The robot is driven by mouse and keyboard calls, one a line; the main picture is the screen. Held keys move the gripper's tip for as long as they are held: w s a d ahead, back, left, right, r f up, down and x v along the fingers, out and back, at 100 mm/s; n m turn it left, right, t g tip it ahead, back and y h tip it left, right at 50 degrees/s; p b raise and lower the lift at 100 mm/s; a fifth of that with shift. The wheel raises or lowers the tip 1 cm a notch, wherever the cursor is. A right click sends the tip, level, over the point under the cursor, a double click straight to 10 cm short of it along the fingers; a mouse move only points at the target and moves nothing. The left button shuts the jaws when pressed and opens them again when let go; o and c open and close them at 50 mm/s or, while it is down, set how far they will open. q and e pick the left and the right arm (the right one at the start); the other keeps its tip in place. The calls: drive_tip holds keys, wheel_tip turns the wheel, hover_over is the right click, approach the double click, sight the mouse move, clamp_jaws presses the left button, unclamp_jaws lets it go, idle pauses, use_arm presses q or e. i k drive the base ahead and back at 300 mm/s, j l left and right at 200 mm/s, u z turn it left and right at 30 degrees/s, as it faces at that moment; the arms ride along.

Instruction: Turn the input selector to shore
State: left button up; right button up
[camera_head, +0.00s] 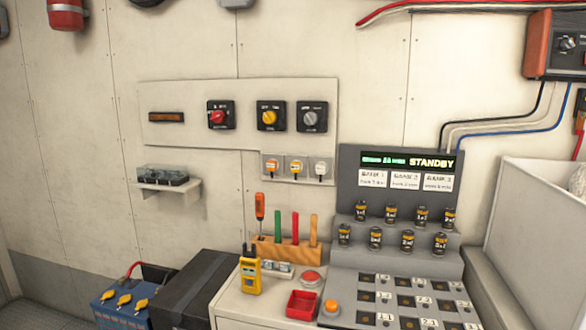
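A pale wall panel (180,137) carries three rotary switches on black plates. They have a red knob (218,116), a yellow knob (269,117) and a grey knob (310,118). Their labels are too small to read. An orange and black box (545,45) at the upper right edge also has a dark rotary knob (567,44) and is cut off by the frame. I cannot tell which knob is the input selector or where it points. Neither of my grippers is in view.
A grey console (350,245) with a STANDBY display (431,162) and several small cylinders stands below right. A yellow meter (250,276), a tool block (285,250) and a red tray (301,305) sit on the white counter. A blue battery (121,305) and black case (185,290) stand lower left.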

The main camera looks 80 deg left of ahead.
sight(310, 118)
drive_tip(key=u, duration=2.75)
